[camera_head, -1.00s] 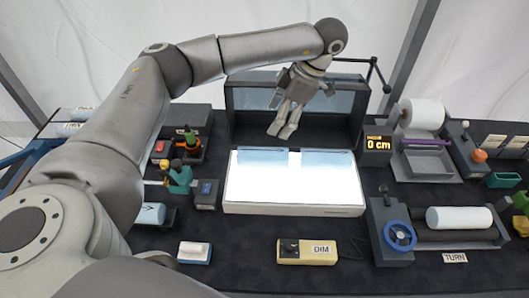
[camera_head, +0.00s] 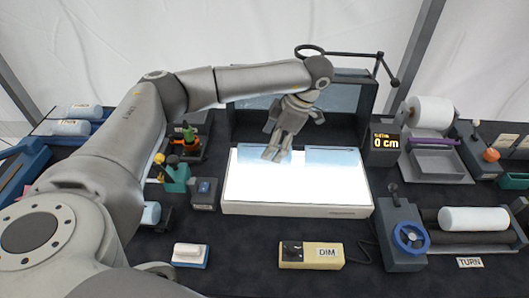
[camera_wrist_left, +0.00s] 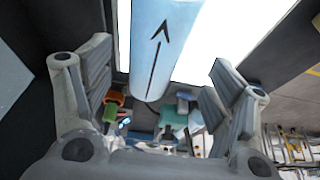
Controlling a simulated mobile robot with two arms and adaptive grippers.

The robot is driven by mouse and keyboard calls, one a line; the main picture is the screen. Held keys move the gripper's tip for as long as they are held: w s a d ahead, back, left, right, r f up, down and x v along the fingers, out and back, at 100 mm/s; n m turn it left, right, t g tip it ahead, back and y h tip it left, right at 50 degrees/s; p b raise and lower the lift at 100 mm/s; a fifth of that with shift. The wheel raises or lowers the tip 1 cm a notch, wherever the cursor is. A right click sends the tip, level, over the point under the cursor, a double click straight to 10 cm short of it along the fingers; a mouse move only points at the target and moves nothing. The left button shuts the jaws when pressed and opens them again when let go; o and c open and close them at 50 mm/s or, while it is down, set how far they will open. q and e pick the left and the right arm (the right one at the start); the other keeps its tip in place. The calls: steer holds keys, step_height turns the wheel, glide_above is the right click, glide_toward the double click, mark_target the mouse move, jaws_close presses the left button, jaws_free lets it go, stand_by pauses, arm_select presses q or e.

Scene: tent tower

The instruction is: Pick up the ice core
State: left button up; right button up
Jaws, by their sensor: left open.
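In the left wrist view a pale blue ice core (camera_wrist_left: 165,45) with a black arrow lies against a bright white surface, its near end between my finger lines. My left gripper (camera_wrist_left: 160,75) is open, with one finger on each side and apart from the core. In the head view my left gripper (camera_head: 275,154) hangs over the back of the lit light table (camera_head: 297,190). A pale blue shape (camera_head: 335,158) shows there, washed out by the glare; I cannot tell its outline. My right gripper is not in view.
Another pale core (camera_head: 151,213) lies at left, partly behind my arm. Labelled cores (camera_head: 68,127) lie at the back left. A white core (camera_head: 475,219) rests on rollers at right. A dark box (camera_head: 350,95) stands behind the light table. A DIM switch box (camera_head: 310,254) sits in front.

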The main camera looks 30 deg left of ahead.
arm_select(q)
steer(key=shift+a+f+p, duration=0.3)
steer(key=shift+f+p, duration=0.1)
steer(key=shift+f, duration=0.05)
steer(key=p+x, duration=0.2)
steer(key=x, duration=0.2)
steer(key=shift+a+f, duration=0.2)
steer(key=shift+f, duration=0.05)
steer(key=shift+w, duration=0.1)
steer(key=c, duration=1.4)
